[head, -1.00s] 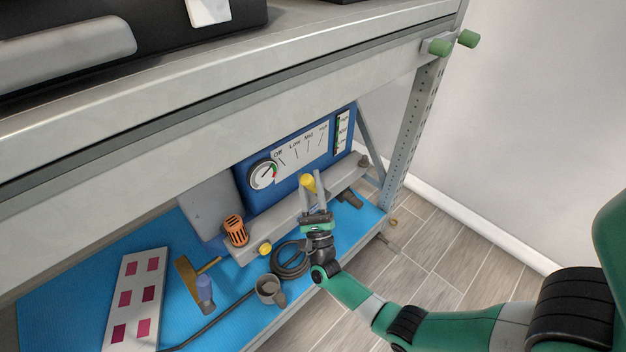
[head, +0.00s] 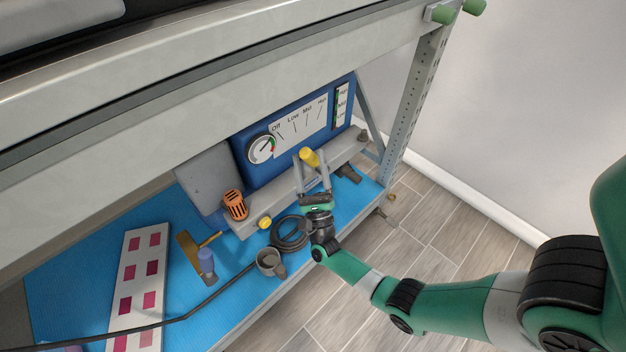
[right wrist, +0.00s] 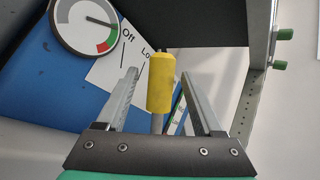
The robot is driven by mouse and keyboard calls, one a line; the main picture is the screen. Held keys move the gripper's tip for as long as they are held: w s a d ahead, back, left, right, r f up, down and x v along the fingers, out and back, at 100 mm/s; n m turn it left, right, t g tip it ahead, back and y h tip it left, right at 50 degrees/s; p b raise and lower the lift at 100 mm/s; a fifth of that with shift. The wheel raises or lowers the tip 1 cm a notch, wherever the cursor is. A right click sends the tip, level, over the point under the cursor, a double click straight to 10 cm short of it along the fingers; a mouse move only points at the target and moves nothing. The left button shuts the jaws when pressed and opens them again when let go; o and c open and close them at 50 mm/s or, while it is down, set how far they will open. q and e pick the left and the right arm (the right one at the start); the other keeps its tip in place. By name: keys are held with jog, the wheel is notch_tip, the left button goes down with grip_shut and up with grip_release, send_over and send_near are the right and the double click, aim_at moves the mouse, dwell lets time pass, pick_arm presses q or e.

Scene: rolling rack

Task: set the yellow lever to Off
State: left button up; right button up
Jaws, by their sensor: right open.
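The yellow lever (head: 309,157) has a cylindrical yellow grip on a thin grey stem, in front of the blue panel box (head: 240,165) on the lower shelf. The white scale (head: 300,122) reads Off, Low, Mid, High. In the right wrist view the yellow grip (right wrist: 161,82) covers part of the Low label; its exact setting cannot be told. My right gripper (head: 310,161) is open, with one finger on each side of the lever. The wrist view shows gaps between the grip and both fingers (right wrist: 166,82). My left gripper is not in view.
A round gauge (head: 262,149) is left of the scale. An orange knob (head: 235,204), a yellow button (head: 265,223), a coiled black hose (head: 290,234), a grey mug (head: 271,263) and a hammer (head: 196,250) are nearby. The upper shelf beam (head: 200,110) overhangs the panel.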

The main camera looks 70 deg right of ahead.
jog(key=v, duration=1)
